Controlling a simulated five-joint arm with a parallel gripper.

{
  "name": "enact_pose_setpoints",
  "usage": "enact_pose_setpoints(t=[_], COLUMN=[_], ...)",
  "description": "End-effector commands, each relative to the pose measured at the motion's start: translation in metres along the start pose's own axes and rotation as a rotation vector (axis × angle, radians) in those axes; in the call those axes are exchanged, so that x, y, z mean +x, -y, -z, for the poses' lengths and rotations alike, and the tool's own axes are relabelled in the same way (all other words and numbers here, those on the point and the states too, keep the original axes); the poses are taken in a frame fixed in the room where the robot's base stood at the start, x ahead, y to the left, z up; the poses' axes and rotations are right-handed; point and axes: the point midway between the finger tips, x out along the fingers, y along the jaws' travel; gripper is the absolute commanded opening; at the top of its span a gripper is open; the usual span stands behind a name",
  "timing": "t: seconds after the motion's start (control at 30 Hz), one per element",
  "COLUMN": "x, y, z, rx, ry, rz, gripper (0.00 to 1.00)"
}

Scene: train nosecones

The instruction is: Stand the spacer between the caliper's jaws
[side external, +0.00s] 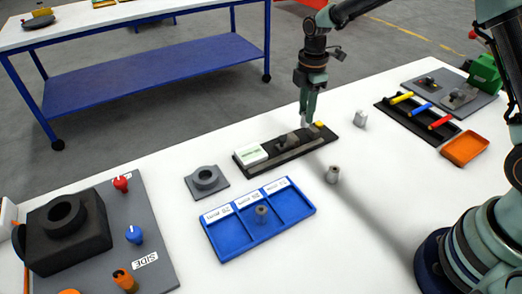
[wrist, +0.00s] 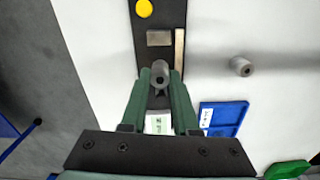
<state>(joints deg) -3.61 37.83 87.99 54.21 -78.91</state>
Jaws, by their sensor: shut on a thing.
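My gripper (wrist: 160,76) is shut on a grey cylindrical spacer (wrist: 160,80), which shows between the fingertips in the wrist view. In the side view my gripper (side external: 304,121) hangs over the caliper fixture (side external: 270,152). This is a long black base with grey jaw blocks, a white display box at its left end and a yellow button at its right end. In the wrist view, the fixture (wrist: 147,22) runs under the held spacer, with a grey block and a pale bar ahead of it. I cannot tell the exact gap between spacer and jaws.
A similar grey spacer (side external: 332,174) stands on the white table, and another (side external: 261,214) stands in the blue compartment tray (side external: 222,246). A pale small block (side external: 360,118) stands right of the caliper. A grey ring fixture (side external: 207,182) lies left. Table between is clear.

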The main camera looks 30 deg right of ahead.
Motion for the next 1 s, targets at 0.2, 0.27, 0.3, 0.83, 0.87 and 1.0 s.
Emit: enact_pose_setpoints(t=[0.2, 0.27, 0.3, 0.83, 0.87, 1.0], x=[0.014, 0.022, 0.028, 0.051, 0.052, 0.051], y=[0.000, 0.001, 0.001, 0.000, 0.000, 0.000], z=[0.000, 0.000, 0.000, 0.000, 0.000, 0.000], rx=[0.000, 0.000, 0.000, 0.000, 0.000, 0.000], ry=[0.000, 0.000, 0.001, 0.000, 0.000, 0.000], rz=[0.002, 0.002, 0.003, 0.000, 0.000, -0.001], gripper=[0.00, 0.00, 0.00, 0.00, 0.00, 0.59])
